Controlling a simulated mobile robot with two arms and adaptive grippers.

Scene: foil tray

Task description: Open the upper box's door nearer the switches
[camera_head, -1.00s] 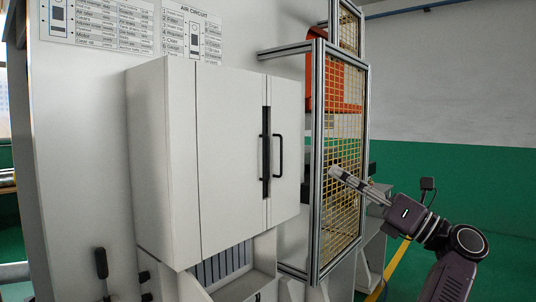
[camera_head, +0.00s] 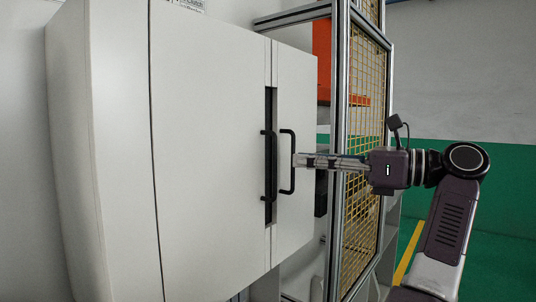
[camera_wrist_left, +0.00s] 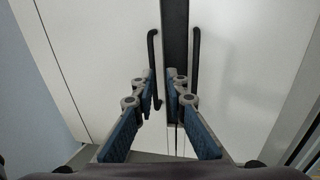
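The white upper box (camera_head: 205,90) fills the left and middle of the head view. Its wide left door and narrow right door (camera_head: 297,80) are shut, with a dark vertical slot (camera_head: 271,110) between them. The left door has a black bar handle (camera_head: 269,190), as does the right door (camera_head: 291,185). No switches show now.
A metal-framed yellow mesh guard (camera_head: 362,150) stands close right of the box, behind my gripper. An orange part (camera_head: 322,60) shows behind it. Open floor with a yellow line (camera_head: 409,252) lies at the right.

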